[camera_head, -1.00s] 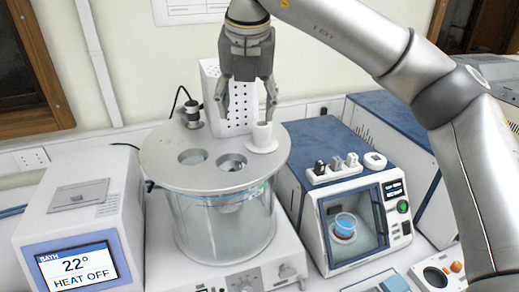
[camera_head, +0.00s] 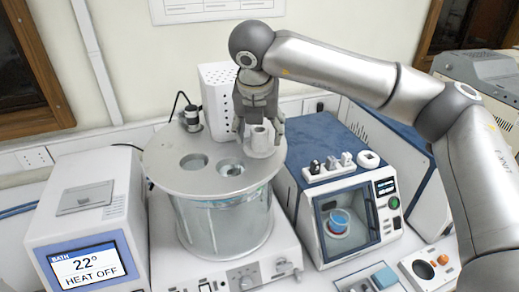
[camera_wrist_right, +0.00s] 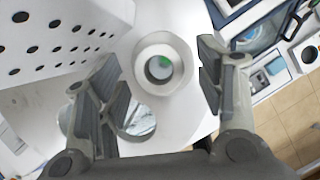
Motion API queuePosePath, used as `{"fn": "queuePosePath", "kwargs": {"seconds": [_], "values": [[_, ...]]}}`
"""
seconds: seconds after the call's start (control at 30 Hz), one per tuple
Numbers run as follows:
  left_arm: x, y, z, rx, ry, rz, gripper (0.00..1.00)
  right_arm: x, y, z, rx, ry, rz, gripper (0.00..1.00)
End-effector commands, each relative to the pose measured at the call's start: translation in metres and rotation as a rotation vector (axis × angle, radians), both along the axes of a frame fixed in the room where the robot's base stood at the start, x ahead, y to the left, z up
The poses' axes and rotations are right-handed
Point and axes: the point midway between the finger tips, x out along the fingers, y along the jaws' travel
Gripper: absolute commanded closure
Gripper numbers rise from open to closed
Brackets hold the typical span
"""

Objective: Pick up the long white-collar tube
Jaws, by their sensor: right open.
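The white-collar tube (camera_head: 261,141) stands upright in the round metal lid (camera_head: 165,178) of the glass bath, with its collar resting on the lid. Only its white top and collar show above the lid. My right gripper (camera_head: 260,138) is open above the tube, its fingers on either side of the white top. In the right wrist view the tube's round white top (camera_wrist_right: 160,66) lies between the two open fingers (camera_wrist_right: 165,85), apart from both, with a green spot inside its opening. My left gripper is not in view.
A perforated white box (camera_head: 216,92) stands close behind the lid. Two open holes (camera_head: 231,166) lie left of the tube. A blue-topped device (camera_head: 325,150) is on the right. The bath controller (camera_head: 90,215) reads 22° HEAT OFF on the left.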

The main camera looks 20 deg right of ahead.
Motion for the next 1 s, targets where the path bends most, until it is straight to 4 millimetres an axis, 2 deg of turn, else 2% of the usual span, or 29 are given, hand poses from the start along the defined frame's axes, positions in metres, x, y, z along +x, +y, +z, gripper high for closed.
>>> {"fn": "queuePosePath", "kwargs": {"seconds": [0.1, 0.4, 0.87, 1.0], "values": [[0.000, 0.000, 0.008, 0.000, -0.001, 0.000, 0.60, 0.003, -0.002, -0.009, -0.001, 0.002, -0.001, 0.38], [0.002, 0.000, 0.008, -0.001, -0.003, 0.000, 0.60, 0.004, -0.002, -0.013, 0.000, 0.000, 0.000, 0.38], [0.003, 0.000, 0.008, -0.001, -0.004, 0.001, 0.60, 0.004, -0.002, -0.013, -0.001, 0.000, 0.000, 0.97], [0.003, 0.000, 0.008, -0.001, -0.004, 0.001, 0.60, 0.004, -0.002, -0.013, 0.000, 0.000, 0.000, 0.97]]}}
